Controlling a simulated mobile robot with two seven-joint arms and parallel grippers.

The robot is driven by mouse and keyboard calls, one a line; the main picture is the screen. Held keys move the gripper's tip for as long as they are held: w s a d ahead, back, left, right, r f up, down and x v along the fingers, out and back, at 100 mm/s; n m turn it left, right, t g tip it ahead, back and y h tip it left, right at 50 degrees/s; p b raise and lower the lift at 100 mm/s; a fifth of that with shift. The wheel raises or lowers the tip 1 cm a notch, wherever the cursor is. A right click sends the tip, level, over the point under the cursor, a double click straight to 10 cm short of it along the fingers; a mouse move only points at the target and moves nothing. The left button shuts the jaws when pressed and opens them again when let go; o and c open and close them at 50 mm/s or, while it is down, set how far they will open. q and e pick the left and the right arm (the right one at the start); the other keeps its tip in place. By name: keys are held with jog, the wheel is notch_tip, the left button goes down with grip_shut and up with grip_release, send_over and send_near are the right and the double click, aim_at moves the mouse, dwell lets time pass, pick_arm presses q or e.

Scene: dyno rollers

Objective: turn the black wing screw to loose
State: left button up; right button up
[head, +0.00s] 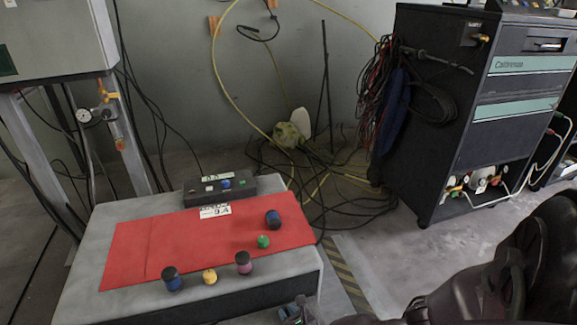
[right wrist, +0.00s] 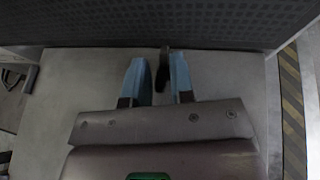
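The black wing screw (right wrist: 162,70) shows in the right wrist view as a thin dark piece below the edge of a black textured surface. My right gripper (right wrist: 158,76) has its two blue fingers apart, one on each side of the screw. The screw is nearer the right finger; I cannot tell whether it touches. In the head view my right gripper (head: 293,312) is at the bottom edge, by the near right corner of the grey bench. I cannot make out the screw there. My left gripper is not in view.
A black cart (head: 450,120) stands at right. Cables lie on the floor behind. A striped floor line (right wrist: 290,100) runs right of the gripper.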

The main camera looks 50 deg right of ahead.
jog(key=o, duration=0.4)
jog(key=shift+w+a+r, duration=0.15)
jog(key=shift+w+a, duration=0.1)
jog(key=shift+a, duration=0.2)
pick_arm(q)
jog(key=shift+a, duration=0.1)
pick_arm(e)
jog(key=shift+d, duration=0.15)
jog(key=shift+s, duration=0.1)
jog(key=shift+s+d, duration=0.1)
jog(key=shift+s+r, duration=0.1)
jog(key=shift+s, duration=0.1)
jog(key=p+v, duration=0.1)
jog(key=v, duration=0.1)
jog(key=p+v, duration=0.1)
jog(key=v, duration=0.1)
jog(key=shift+w+r, duration=0.2)
jog(key=shift+r, duration=0.05)
jog(key=p+v, duration=0.1)
jog(key=v, duration=0.4)
jog(key=shift+s+f, duration=0.1)
jog(key=shift+s+a+p, duration=0.35)
jog(key=shift+s, duration=0.15)
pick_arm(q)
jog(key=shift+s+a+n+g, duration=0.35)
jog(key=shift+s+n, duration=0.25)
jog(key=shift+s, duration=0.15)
pick_arm(e)
jog(key=shift+s, duration=0.1)
